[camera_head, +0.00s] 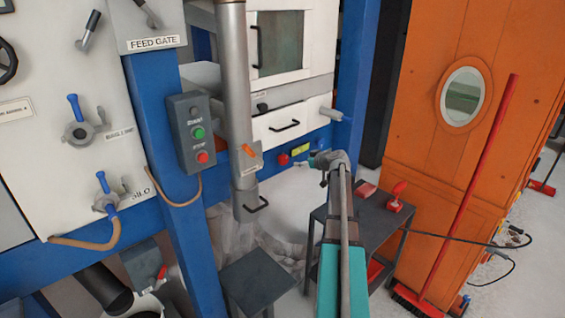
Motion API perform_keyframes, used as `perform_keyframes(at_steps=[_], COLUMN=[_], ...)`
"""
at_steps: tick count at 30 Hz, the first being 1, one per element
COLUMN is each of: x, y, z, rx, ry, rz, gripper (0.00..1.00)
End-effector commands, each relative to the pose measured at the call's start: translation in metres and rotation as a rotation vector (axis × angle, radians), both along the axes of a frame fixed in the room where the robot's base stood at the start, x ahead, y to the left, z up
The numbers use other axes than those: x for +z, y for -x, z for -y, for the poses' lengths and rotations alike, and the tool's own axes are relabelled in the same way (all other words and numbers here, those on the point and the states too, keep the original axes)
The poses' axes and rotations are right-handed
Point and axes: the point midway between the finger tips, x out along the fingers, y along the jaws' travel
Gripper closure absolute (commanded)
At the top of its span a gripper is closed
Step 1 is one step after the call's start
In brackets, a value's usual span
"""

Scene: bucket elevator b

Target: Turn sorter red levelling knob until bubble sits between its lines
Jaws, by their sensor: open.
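The red levelling knob (283,159) is on the blue frame rail below the white sorter (290,92). A small yellow-green bubble level (300,148) sits just right of and above the knob. The bubble and its lines are too small to make out. My arm reaches up from the bottom of the picture. My gripper (314,161) is at the rail, just right of the red knob and below the level. It is open and appears apart from the knob, though the exact gap cannot be told. The far side of the gripper is hidden.
A grey pipe (236,90) with an orange handle stands left of the knob. A start/stop box (194,132) is on the blue post. A dark cart (380,222) with red items stands right of my arm. A dark stool (257,280) is below. A red broom leans on the orange cabinet (440,150).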

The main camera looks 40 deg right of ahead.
Motion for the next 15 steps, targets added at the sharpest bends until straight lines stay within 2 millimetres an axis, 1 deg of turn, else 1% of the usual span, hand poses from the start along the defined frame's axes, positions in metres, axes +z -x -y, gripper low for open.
perform_keyframes(at_steps=[1,8,15], x=[-0.004,-0.017,-0.031], y=[-0.006,-0.036,-0.071], z=[0.000,-0.002,-0.005], rx=[0.001,0.001,0.002], ry=[0.001,0.001,0.000], rz=[0.000,-0.001,0.000], gripper=[0.00,0.00,0.00])
